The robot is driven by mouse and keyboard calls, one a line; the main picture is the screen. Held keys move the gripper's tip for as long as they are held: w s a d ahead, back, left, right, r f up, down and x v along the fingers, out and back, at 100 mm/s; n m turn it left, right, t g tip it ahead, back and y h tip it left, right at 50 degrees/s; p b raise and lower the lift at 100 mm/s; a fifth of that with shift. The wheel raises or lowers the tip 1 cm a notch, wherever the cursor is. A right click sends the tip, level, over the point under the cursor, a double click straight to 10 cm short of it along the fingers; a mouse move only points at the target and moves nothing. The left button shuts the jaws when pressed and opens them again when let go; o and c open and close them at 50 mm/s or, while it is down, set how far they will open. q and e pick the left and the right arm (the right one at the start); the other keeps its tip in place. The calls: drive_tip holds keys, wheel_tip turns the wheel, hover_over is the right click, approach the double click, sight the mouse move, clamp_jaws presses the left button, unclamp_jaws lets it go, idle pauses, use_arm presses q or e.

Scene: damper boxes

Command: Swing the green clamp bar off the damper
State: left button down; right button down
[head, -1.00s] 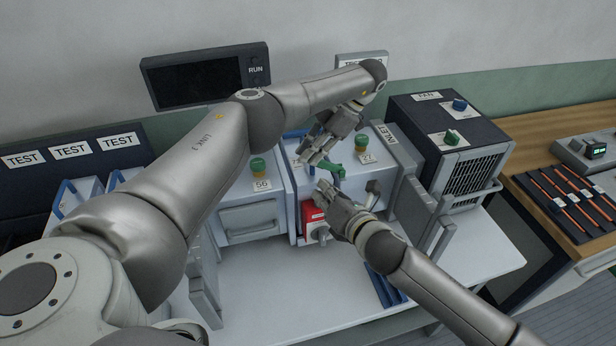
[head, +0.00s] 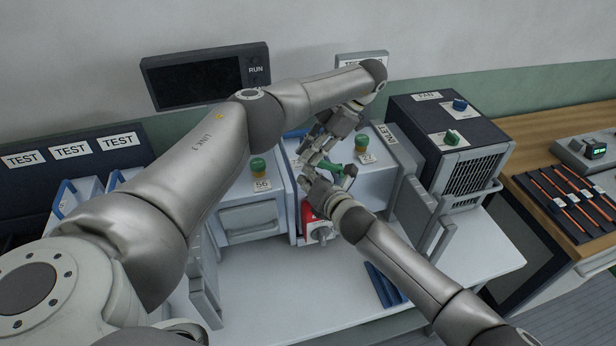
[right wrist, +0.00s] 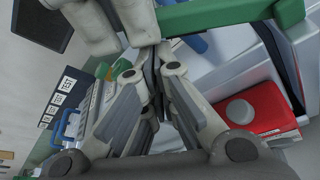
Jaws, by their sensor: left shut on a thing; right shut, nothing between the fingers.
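The green clamp bar (head: 331,166) lies across the top of the damper box (head: 378,178) in the middle of the bench; it also shows at the top of the right wrist view (right wrist: 235,14). My left gripper (head: 309,161) reaches down from above and is shut on the bar's left end, partly hiding it. My right gripper (head: 311,180) is shut and empty just in front of the bar and close below the left fingers. Its closed fingertips show in the right wrist view (right wrist: 152,62); I cannot tell whether they touch the bar.
A red switch block (head: 311,222) with a grey knob sits on the box front below my right gripper. A green-topped knob (head: 361,144) stands behind the bar. Damper box 56 (head: 252,222) is at left, the dark fan unit (head: 445,150) at right.

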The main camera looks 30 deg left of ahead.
idle(0.3)
use_arm(q)
drive_tip(key=shift+a+f, duration=0.1)
use_arm(e)
drive_tip(key=shift+w+d+r, duration=0.2)
drive_tip(key=shift+w+r, duration=0.2)
drive_tip(key=shift+r, duration=0.4)
use_arm(q)
drive_tip(key=c, duration=1.7)
unclamp_jaws()
drive_tip(key=shift+c, duration=0.2)
drive_tip(key=o, duration=0.3)
use_arm(e)
drive_tip(key=shift+w+d, duration=0.15)
